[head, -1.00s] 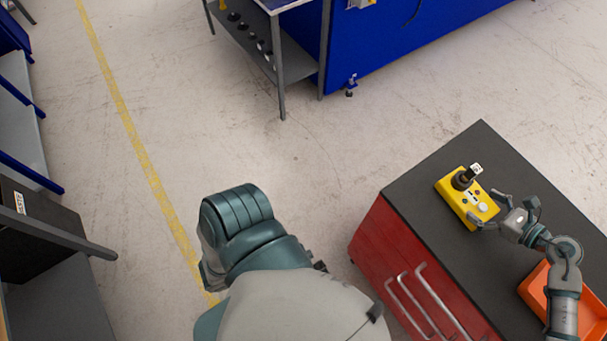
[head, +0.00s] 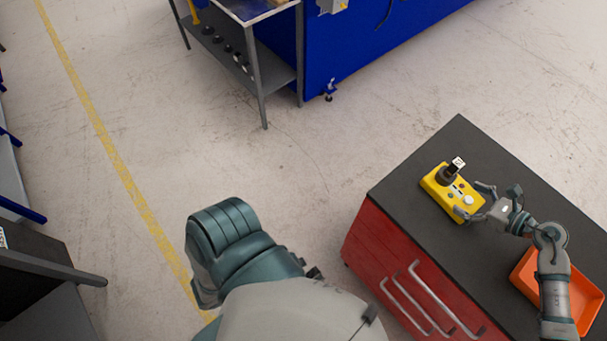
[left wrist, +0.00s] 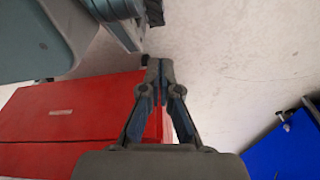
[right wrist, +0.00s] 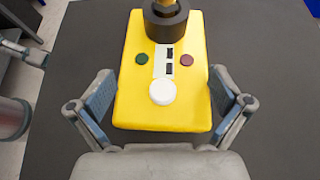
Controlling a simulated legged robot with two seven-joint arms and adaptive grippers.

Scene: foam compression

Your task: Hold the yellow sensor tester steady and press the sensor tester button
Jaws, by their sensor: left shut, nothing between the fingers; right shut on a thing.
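The yellow sensor tester (head: 437,190) lies on the dark top of the red cabinet. In the right wrist view the tester (right wrist: 138,112) has a white round button (right wrist: 162,92), a green button (right wrist: 142,59), a dark red button (right wrist: 187,59) and a black round socket (right wrist: 166,22) with something standing in it, cut off by the frame. My right gripper (head: 476,202) is shut on the tester's near end, one finger on each long side. My left gripper (left wrist: 160,68) is shut and empty, its fingertips together, well away from the tester.
The red cabinet (head: 385,255) has metal handles on its side. An orange tray (head: 522,278) stands on its top, beside my right forearm. A blue machine with a metal-legged table (head: 258,85) is at the back. Open floor lies left of the cabinet.

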